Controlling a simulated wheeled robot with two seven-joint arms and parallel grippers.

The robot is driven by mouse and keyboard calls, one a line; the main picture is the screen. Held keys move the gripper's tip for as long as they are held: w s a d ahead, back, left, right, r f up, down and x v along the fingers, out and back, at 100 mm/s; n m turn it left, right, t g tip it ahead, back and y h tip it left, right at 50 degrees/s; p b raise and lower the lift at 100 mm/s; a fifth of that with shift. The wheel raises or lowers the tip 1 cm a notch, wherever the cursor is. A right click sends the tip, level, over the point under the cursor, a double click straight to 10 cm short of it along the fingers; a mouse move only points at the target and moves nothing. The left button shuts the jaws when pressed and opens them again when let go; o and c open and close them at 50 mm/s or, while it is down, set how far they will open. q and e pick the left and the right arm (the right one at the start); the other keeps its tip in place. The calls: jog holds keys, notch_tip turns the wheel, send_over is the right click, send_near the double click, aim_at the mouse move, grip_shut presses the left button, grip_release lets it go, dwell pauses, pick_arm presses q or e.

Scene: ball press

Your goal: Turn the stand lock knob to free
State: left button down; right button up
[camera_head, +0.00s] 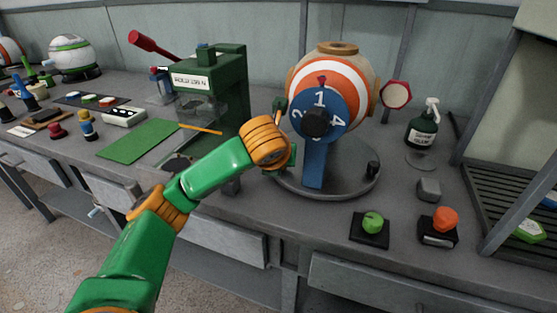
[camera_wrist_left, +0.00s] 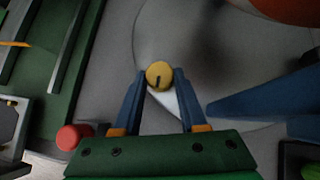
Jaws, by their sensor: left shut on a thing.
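The stand has a round grey base (camera_head: 345,184) and a blue post (camera_head: 314,164) under an orange-and-white striped ball (camera_head: 355,78). In the left wrist view, a round yellow knob (camera_wrist_left: 160,74) with a short dark mark shows beside the grey base. I take it to be the lock knob. My left gripper (camera_wrist_left: 160,83) is shut on this knob, with one blue finger on each side. In the head view my left wrist hides the knob and most of the fingers at the base's left side. My right gripper is in neither view.
A green press (camera_head: 217,100) with a red lever stands left of the ball. A blue numbered dial (camera_head: 320,114) fronts the ball. A green button (camera_head: 373,222) and an orange button (camera_head: 445,219) sit near the bench front.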

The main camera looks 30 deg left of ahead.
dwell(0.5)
pick_arm(q)
jog(key=shift+c, duration=2.3)
grip_release()
jog(key=p+v, duration=0.2)
jog(key=v, duration=0.5)
jog(key=shift+p, duration=0.3)
jog(key=shift+s, duration=0.1)
